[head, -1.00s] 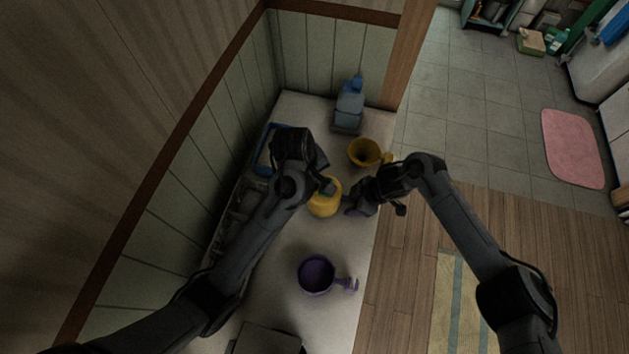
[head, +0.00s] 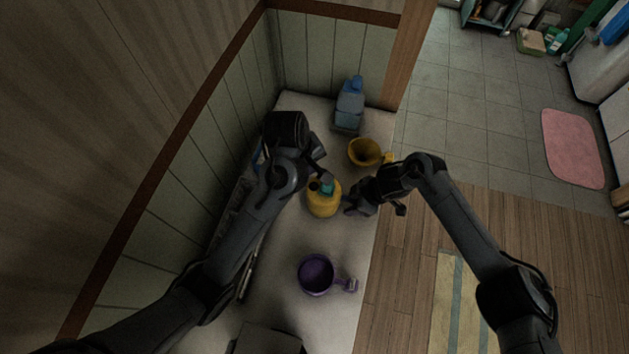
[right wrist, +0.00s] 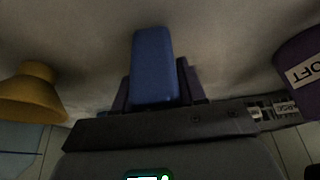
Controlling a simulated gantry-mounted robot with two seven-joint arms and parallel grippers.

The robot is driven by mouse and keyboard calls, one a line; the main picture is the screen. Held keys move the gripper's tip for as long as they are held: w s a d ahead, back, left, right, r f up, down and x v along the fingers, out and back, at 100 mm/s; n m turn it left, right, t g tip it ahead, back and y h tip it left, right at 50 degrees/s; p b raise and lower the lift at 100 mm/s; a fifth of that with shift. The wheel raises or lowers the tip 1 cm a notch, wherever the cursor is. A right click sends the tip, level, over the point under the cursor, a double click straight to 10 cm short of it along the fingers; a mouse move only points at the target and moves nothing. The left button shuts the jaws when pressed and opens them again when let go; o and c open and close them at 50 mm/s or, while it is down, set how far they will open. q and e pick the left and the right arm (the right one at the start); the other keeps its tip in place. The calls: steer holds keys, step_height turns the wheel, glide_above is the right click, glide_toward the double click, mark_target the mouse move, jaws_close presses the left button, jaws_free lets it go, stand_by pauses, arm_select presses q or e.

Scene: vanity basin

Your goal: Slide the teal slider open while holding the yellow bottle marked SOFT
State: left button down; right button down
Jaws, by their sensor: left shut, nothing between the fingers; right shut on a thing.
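The yellow bottle (head: 323,204) stands on the counter in the head view, with a small teal part (head: 327,188), likely the teal slider, at its top. Its SOFT marking is not readable there. My right gripper (head: 352,204) is shut on the bottle from its right side. In the right wrist view a blue rounded block (right wrist: 153,65) sits between my dark fingers; I cannot tell which part it is. My left gripper (head: 321,179) is shut and empty, just above the bottle's top, its tips partly hidden by the arm.
A yellow flared cup (head: 363,152) and a blue bottle (head: 349,108) stand behind. A purple cup (head: 315,274) stands in front. In the right wrist view, a purple thing lettered OFT (right wrist: 305,62) is at the right. The wall (head: 180,215) borders the counter's left.

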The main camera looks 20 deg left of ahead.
steer(key=c, duration=0.6)
jaws_free()
steer(key=shift+o, duration=0.2)
steer(key=o, duration=0.6)
steer(key=shift+c, duration=0.2)
steer(key=shift+r, duration=0.2)
steer(key=shift+r+p, duration=1.1)
steer(key=shift+p, duration=0.25)
steer(key=shift+r, duration=0.2)
